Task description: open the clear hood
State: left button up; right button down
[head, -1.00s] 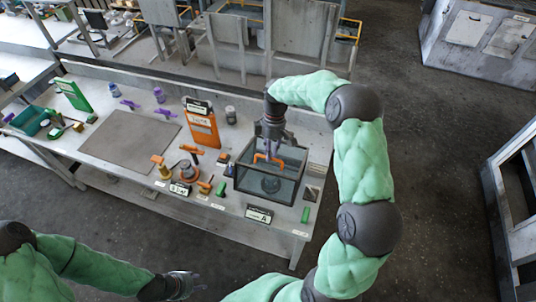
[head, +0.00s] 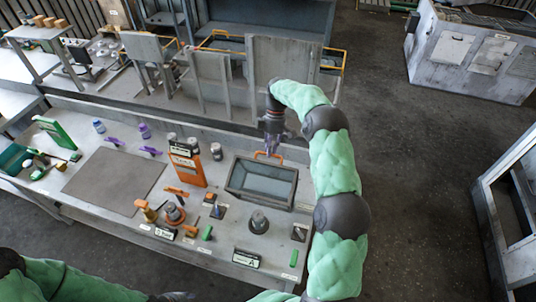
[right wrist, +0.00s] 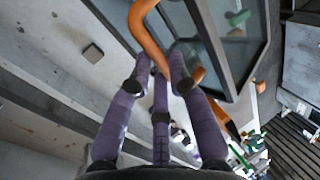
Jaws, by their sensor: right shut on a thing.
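The clear hood (head: 240,188), a dark-framed transparent box, is tipped up toward the back of the bench. Its orange handle (head: 258,154) is at the top, and the handle (right wrist: 147,28) also shows large in the right wrist view. My right gripper (head: 272,150) is shut on the handle, with its purple fingers (right wrist: 160,75) around the orange bar. A dark round part (head: 258,221) stands uncovered on the bench in front of the hood. My left gripper (head: 176,296) shows only as a sliver at the bottom edge, and its fingers are cut off.
A label sign (head: 246,258) stands at the bench's front edge. A grey mat (head: 115,182) lies clear further left. A low back rail runs behind the hood.

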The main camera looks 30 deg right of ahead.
pick_arm(q)
jog(key=shift+w+d, duration=0.2)
pick_arm(e)
jog(key=shift+w+d+f, duration=0.25)
jog(key=shift+d+f, duration=0.1)
jog(key=shift+f, duration=0.25)
jog(key=shift+w+d+f, duration=0.2)
jog(key=shift+d+f, duration=0.1)
jog(key=shift+f, duration=0.3)
jog(key=c, duration=1.4)
grip_release()
jog(key=shift+o, duration=1.2)
jog(key=shift+w+d, duration=0.1)
jog(key=v, duration=1.2)
jog(key=shift+w, duration=0.2)
jog(key=shift+d+r, duration=0.1)
jog(key=shift+r, duration=0.05)
